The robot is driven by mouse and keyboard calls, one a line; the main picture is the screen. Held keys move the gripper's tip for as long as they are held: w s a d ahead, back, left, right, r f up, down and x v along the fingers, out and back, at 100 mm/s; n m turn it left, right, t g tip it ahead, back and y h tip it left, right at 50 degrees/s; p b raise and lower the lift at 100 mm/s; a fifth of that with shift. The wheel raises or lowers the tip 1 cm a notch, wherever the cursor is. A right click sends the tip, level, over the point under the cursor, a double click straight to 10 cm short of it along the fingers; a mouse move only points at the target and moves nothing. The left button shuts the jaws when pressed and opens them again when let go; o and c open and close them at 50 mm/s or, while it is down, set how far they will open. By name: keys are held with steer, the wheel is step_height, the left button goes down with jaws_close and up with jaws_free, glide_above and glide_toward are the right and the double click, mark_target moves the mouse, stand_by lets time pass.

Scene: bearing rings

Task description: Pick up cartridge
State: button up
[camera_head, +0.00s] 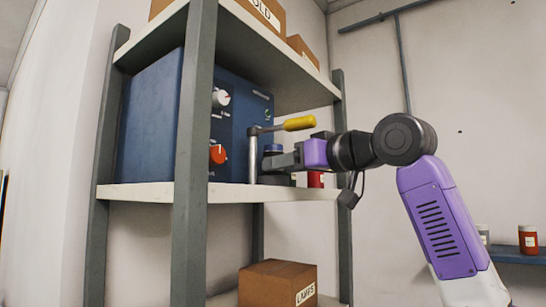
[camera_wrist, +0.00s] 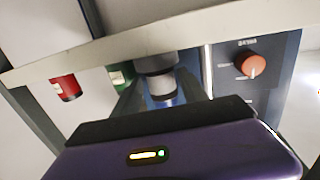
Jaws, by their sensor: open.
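The cartridge appears to be the small cylinder with a blue top (camera_head: 272,149) at the shelf's front, beside the blue machine. In the wrist view, which looks upside down, it is a pale-banded cylinder (camera_wrist: 162,88) in a dark round base (camera_wrist: 155,64). My gripper (camera_head: 270,163) reaches in from the right at the cylinder's height. Its fingers are open, one on each side of the cylinder in the wrist view (camera_wrist: 161,96). I cannot tell whether either finger touches it. The fingers hide the cylinder's middle in the head view.
A lever with a yellow handle (camera_head: 300,123) on a grey post (camera_head: 253,155) stands close to my fingertips. The blue machine (camera_head: 150,125) with knobs fills the shelf's left. A red can (camera_head: 315,180) stands behind my wrist. A shelf upright (camera_head: 190,160) is in front. Boxes sit above and below.

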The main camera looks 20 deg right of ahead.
steer(key=shift+x, duration=0.95)
jaws_close()
steer(key=shift+r, duration=0.1)
steer(key=shift+s+r, duration=0.1)
steer(key=shift+r, duration=0.65)
steer(key=f+b+v, duration=0.1)
steer(key=b+v, duration=0.4)
steer(key=v, duration=1.3)
steer(key=shift+b, duration=0.4)
